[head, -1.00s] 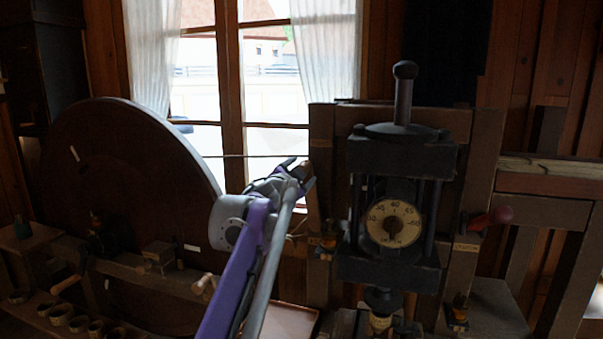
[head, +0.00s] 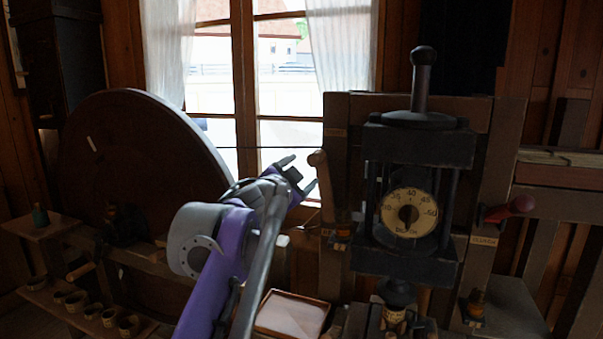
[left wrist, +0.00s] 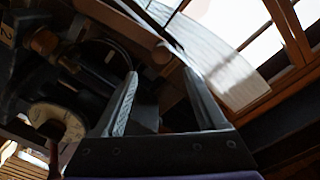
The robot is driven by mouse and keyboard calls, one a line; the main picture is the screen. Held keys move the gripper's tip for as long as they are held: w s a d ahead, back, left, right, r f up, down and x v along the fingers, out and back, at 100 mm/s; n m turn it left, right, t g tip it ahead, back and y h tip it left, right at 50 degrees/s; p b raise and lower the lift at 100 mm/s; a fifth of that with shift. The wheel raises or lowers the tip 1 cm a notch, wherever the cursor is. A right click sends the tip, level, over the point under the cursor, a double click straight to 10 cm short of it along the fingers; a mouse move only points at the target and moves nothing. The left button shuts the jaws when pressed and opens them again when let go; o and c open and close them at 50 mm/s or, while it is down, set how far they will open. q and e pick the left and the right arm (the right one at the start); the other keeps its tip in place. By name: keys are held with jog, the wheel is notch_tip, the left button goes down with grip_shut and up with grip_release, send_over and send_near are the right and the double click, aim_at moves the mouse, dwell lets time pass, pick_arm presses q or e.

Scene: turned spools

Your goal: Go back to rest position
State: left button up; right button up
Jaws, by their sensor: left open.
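My left gripper (head: 301,173) is open and empty, raised in front of the window. In the head view its purple and grey arm comes up from the bottom. In the left wrist view its two fingers (left wrist: 160,100) stand apart with nothing between them. A wooden handle end (head: 318,159) on the machine frame shows just right of the fingertips; I cannot tell whether they are clear of it in depth. My right gripper is in neither view.
A dark machine with a round dial (head: 409,212) stands right of the gripper. A large dark wheel (head: 140,150) stands at the left. A shallow tray (head: 292,314) lies below the arm. Several small cups (head: 92,311) sit on a low shelf.

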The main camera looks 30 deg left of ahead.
pick_arm(q)
jog(key=s+d+f+n+g+h, duration=0.1)
jog(key=s+d+f+g, duration=0.3)
jog(key=s+f, duration=0.5)
jog(key=s+d+f+n+g+h, duration=0.1)
jog(key=s+d+f+n+g, duration=0.2)
jog(key=s+d+f, duration=0.6)
jog(key=s+d+f+n+g+h, duration=0.2)
jog(key=s+d+f+g, duration=0.3)
jog(key=f, duration=2.6)
jog(key=s+d, duration=0.1)
jog(key=s, duration=0.3)
jog(key=shift+s+d, duration=0.25)
jog(key=shift+d, duration=0.1)
